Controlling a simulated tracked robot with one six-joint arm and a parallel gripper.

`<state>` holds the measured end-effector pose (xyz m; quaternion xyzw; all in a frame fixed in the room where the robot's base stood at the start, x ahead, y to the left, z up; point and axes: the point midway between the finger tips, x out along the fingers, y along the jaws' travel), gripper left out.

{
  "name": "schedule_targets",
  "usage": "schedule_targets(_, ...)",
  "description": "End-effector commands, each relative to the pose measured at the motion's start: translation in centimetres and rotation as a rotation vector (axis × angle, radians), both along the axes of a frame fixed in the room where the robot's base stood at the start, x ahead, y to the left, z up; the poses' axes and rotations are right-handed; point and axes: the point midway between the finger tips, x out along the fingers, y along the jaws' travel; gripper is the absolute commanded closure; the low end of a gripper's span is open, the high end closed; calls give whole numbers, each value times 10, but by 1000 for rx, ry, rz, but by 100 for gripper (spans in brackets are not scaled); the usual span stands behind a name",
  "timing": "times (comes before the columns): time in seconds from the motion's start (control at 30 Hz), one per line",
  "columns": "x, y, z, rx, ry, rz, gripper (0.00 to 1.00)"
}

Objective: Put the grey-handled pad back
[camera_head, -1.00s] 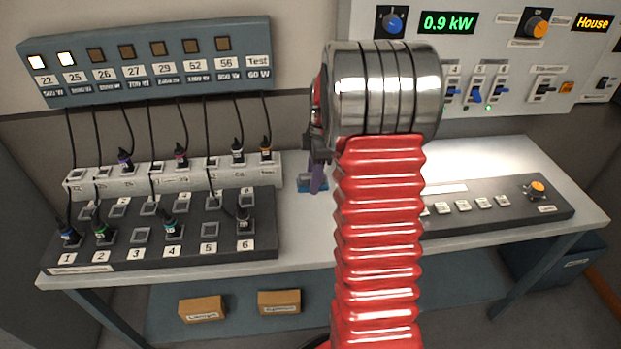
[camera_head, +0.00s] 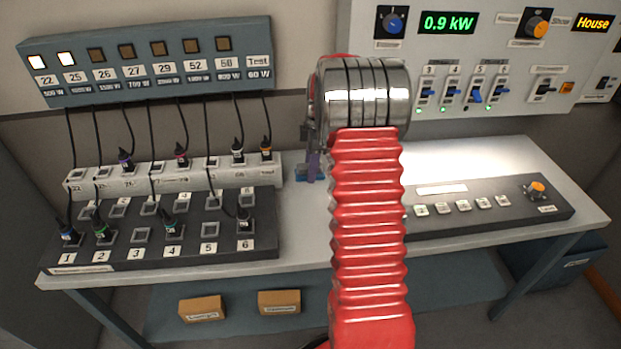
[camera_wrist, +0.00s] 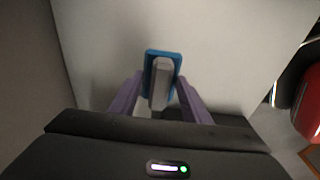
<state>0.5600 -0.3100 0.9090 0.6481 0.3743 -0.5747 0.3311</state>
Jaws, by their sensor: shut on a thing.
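The grey-handled pad is a blue rectangular pad with a light grey handle (camera_wrist: 160,80). In the wrist view it sits between the two purple fingers of my gripper (camera_wrist: 157,97), which are shut on the handle. In the head view the pad (camera_head: 302,174) shows as a small blue patch at the back of the bench, right of the socket row, beside a purple finger of my gripper (camera_head: 313,168). My wrist and arm hide part of the area. I cannot tell whether the pad touches the bench.
The plug board (camera_head: 150,262) with several plugged cables stands left of my gripper. A white socket strip (camera_head: 215,184) lies behind it. Wall panels are behind.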

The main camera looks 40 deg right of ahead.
Motion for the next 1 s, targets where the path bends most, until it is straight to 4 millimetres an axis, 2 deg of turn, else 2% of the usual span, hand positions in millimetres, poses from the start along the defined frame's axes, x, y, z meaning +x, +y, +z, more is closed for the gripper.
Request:
schedule_targets(0.23, 0, 0, -5, 0, 1, 0, 78)
schedule_targets(0.5, -1, 0, -42, 1, 2, 0, 78)
schedule_targets(0.6, 3, -2, -49, 0, 0, 0, 78)
schedule_targets(1.0, 3, -2, -51, 0, 0, 0, 78)
